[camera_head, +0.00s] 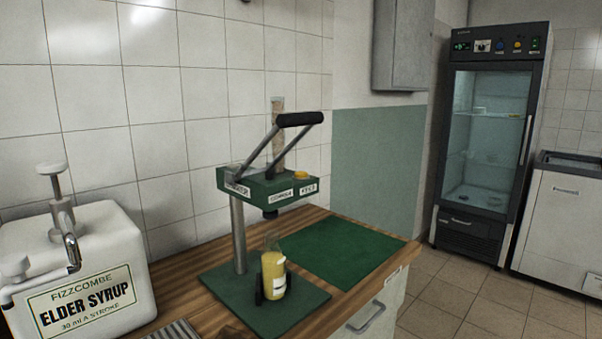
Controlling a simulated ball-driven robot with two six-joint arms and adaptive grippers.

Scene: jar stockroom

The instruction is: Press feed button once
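A green press (268,188) stands on a post on the wooden bench, with a black-gripped lever (300,119) raised above its head. A yellow-orange button (301,176) sits on top of the head at its right end, above small white labels that are hard to read. I cannot confirm that it is the feed button. A bottle of yellow liquid (273,272) stands upright on the green base plate (295,307) below the head. Neither of my grippers is in view, and nothing touches the press or button.
A white syrup container (120,247) marked "ELDER SYRUP", with a pump on top, stands at the left. A green mat (342,250) lies empty right of the press. A glass-door fridge (487,140) and a white chest (560,225) stand beyond clear tiled floor.

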